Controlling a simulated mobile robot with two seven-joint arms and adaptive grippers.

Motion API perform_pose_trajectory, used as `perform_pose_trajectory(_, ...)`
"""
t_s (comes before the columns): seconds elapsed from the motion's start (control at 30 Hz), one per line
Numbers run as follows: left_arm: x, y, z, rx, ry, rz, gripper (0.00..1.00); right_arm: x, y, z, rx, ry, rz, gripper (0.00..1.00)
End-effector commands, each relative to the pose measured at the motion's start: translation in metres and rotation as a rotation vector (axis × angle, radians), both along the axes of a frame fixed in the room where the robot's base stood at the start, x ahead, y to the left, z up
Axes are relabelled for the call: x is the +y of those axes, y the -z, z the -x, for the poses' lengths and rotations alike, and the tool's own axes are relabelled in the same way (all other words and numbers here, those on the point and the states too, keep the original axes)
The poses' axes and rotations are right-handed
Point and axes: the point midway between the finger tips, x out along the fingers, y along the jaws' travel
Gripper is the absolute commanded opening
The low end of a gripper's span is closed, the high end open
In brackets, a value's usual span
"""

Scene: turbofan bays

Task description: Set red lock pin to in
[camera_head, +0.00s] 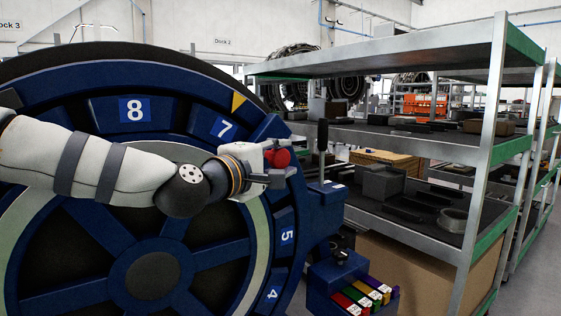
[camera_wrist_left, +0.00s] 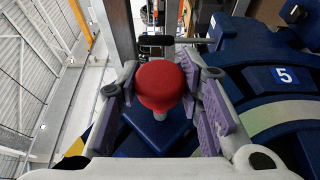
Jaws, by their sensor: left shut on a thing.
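The red lock pin (camera_head: 279,158) has a round red knob and sits at the right rim of the big blue numbered wheel (camera_head: 150,75). In the left wrist view the red knob (camera_wrist_left: 160,84) stands on a pale stem above a blue block (camera_wrist_left: 158,130). My left gripper (camera_head: 268,160) reaches across the wheel from the left and is shut on the pin. In the left wrist view its purple finger pads (camera_wrist_left: 160,112) lie on either side of the knob and stem. How deep the pin sits is hard to tell. My right gripper is not in view.
A grey metal shelf rack (camera_head: 490,150) with boxes and dark parts stands right of the wheel. A small blue block with red, green, yellow and purple tabs (camera_head: 365,295) is low, between wheel and rack. A clear floor strip lies at the far right.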

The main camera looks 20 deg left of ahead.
Motion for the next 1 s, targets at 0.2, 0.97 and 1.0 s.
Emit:
perform_pose_trajectory(0.2,0.003,-0.002,-0.001,-0.005,-0.009,0.002,0.53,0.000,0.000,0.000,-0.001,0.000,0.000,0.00)
perform_pose_trajectory(0.97,0.032,-0.001,0.103,-0.003,-0.008,0.013,0.53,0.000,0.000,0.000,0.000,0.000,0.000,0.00)
perform_pose_trajectory(1.0,0.033,-0.001,0.107,-0.002,-0.008,0.011,0.53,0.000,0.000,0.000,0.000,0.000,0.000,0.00)
